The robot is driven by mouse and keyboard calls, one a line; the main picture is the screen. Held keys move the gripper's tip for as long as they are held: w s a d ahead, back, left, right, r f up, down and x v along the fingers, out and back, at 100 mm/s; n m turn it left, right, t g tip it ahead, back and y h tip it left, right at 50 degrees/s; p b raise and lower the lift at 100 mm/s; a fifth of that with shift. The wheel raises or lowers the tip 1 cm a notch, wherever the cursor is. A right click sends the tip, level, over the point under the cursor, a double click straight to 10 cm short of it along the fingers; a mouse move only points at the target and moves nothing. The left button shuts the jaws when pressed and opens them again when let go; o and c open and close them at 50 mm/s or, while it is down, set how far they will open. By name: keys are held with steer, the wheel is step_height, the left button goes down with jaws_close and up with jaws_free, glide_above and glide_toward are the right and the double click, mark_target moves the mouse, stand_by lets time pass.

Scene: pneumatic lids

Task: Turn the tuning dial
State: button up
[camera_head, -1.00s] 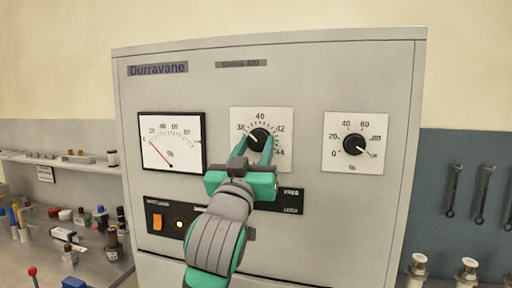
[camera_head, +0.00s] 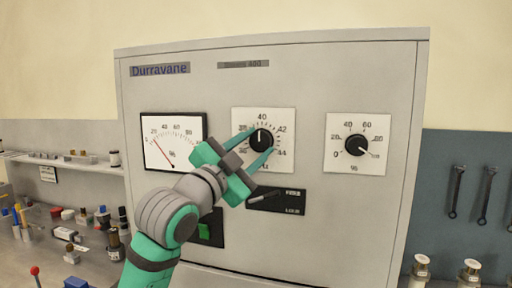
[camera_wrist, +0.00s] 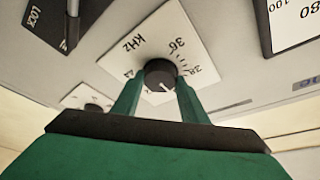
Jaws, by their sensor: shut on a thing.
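The tuning dial (camera_head: 262,138) is a black round knob on a white plate marked 40, 42 and 44. Its white pointer stands close to 40. The wrist view shows the same dial (camera_wrist: 160,74), with kHz printed on the plate. My gripper (camera_head: 259,143) reaches in from the lower left, rolled over at a slant. Its green fingers are shut on opposite sides of the dial. In the wrist view the fingers (camera_wrist: 158,92) flank the knob. They hide part of the plate's scale.
A percent meter (camera_head: 173,141) is left of the dial and a percent knob (camera_head: 356,145) right of it. Below are a lever (camera_head: 265,196) on a panel marked FREE and LOCK, and a green switch (camera_head: 204,231). My arm covers much of the lower left panel.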

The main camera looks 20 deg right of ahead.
steer(key=m+g, duration=0.1)
steer(key=m, duration=0.2)
steer(key=m+g, duration=0.1)
steer(key=m, duration=0.2)
steer(key=shift+w+r+g, duration=0.1)
steer(key=shift+r+g, duration=0.1)
steer(key=shift+g, duration=0.2)
steer(key=shift+a+r+m+g+y, duration=0.1)
steer(key=shift+m+g+y, duration=0.2)
steer(key=shift+m, duration=0.8)
steer(key=shift+r+m+g+y, duration=0.1)
steer(key=shift+m+y, duration=0.3)
steer(key=shift+m, duration=0.7)
steer(key=o, duration=1)
steer(key=shift+f, duration=0.1)
steer(key=shift+o, duration=0.2)
steer(key=v, duration=1.1)
steer(key=shift+w, duration=0.1)
